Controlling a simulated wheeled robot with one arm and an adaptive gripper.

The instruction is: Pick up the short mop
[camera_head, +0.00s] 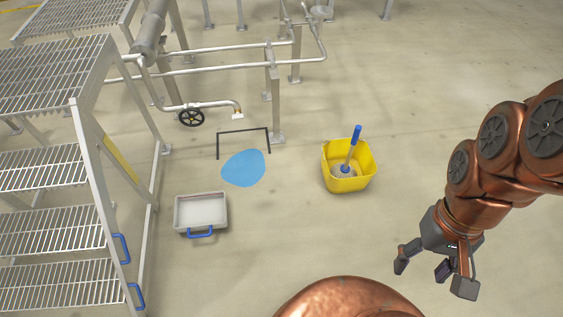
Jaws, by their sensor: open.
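The short mop (351,151) stands in a yellow bucket (349,184) on the floor, right of the picture's middle. Its blue handle sticks up and leans a little to the right. Its grey head rests inside the bucket and is partly hidden by the bucket's front wall. My gripper (433,273) is open and empty at the lower right. It is apart from the mop, to the right of and nearer than the bucket.
A blue puddle (243,168) lies left of the bucket, beside a black frame (243,132). A grey tray (201,212) with a blue handle stands farther left. Metal steps (50,210) fill the left side. Pipes with a black valve wheel (191,117) run behind. Floor around the bucket is clear.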

